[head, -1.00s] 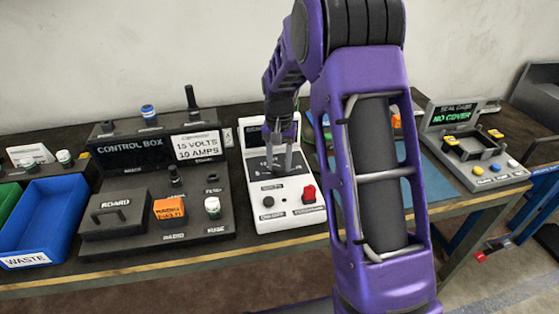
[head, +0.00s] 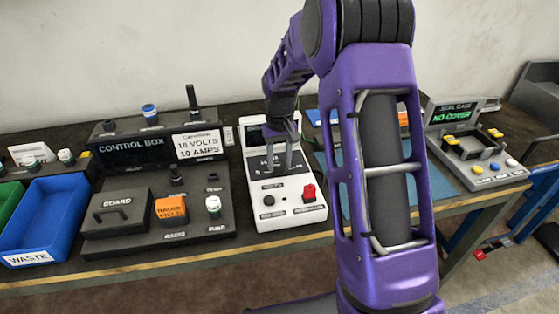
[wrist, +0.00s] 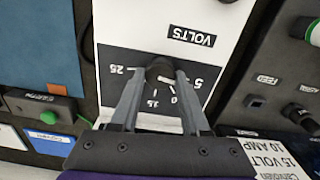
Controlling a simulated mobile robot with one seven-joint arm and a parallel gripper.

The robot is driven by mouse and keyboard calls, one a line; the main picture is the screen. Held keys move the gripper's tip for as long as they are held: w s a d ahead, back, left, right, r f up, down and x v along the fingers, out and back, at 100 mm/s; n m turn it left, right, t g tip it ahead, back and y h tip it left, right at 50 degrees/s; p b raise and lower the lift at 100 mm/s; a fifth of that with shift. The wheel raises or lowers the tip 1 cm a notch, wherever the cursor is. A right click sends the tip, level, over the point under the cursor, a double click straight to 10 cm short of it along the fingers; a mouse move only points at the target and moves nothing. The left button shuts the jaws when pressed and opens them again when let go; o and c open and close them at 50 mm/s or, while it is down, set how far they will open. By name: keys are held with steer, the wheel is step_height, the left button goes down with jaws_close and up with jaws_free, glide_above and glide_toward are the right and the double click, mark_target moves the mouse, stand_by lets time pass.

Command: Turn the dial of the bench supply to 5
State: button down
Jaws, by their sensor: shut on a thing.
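The bench supply (head: 290,215) is a white box with a dark dial panel, standing on the bench below my arm in the head view. In the wrist view its white face (wrist: 125,25) shows upside down, with a VOLTS label. The dark round dial (wrist: 160,68) sits on the panel (wrist: 205,85) among printed numbers, including 25, 15, 0 and 5. My gripper (wrist: 164,77) is shut on the dial, one finger on each side. In the head view my gripper (head: 279,168) reaches down over the panel and mostly hides the dial. The dial's exact setting is hard to read.
Left of the supply stands the control box (head: 130,152) with knobs and an orange block (head: 171,209). A blue waste bin (head: 45,225) is at far left. A seal case device (head: 477,165) is at right. A red switch (head: 309,192) is on the supply's front.

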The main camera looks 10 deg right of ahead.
mark_target(279, 165)
steer(key=shift+c, duration=1.9)
jaws_free()
step_height(279, 165, up, 18)
steer(key=p, duration=0.1)
steer(key=shift+f, duration=0.25)
